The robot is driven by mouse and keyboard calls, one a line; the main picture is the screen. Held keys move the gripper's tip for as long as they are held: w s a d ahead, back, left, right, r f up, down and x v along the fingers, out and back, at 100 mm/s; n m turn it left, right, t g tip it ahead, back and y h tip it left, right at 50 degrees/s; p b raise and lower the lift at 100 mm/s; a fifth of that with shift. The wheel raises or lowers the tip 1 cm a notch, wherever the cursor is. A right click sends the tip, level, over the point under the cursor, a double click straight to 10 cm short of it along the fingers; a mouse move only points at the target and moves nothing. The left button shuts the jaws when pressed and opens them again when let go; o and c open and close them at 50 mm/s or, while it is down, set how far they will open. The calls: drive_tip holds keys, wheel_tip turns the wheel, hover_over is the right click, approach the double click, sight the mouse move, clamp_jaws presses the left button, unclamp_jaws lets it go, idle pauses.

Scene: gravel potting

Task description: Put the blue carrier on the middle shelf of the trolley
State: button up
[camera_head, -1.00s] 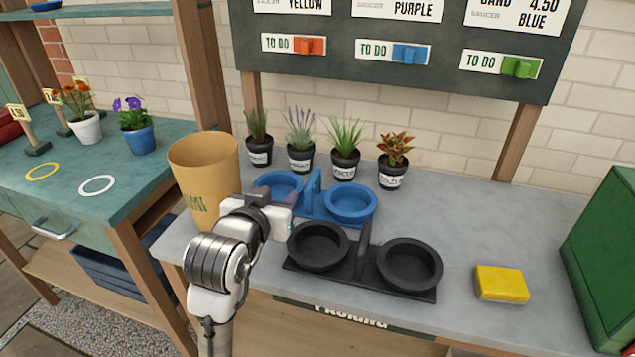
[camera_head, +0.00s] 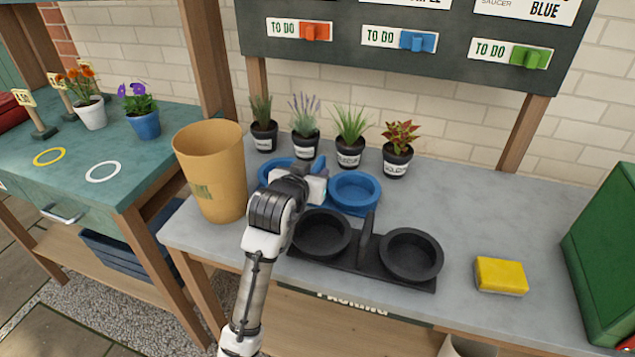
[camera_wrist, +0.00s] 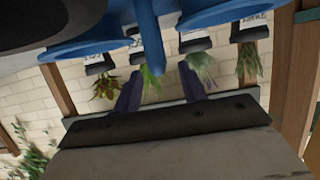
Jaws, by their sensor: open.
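The blue carrier (camera_head: 353,191) stands on the grey bench, with two round cups and an upright handle between them. My gripper (camera_head: 316,178) is at its handle, covering part of the carrier in the head view. In the wrist view, the open fingers of my gripper (camera_wrist: 160,88) point towards the carrier's upright handle (camera_wrist: 149,40), which shows between them. I cannot tell whether they touch it. No trolley can be made out.
A black carrier (camera_head: 368,262) stands in front of the blue one. A tan bin (camera_head: 212,170) is at its left, and several potted plants (camera_head: 349,135) stand behind. A yellow sponge (camera_head: 500,274) and a green box (camera_head: 606,255) are at right. Bench space behind the sponge is clear.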

drive_tip(key=shift+x, duration=1.3)
clamp_jaws()
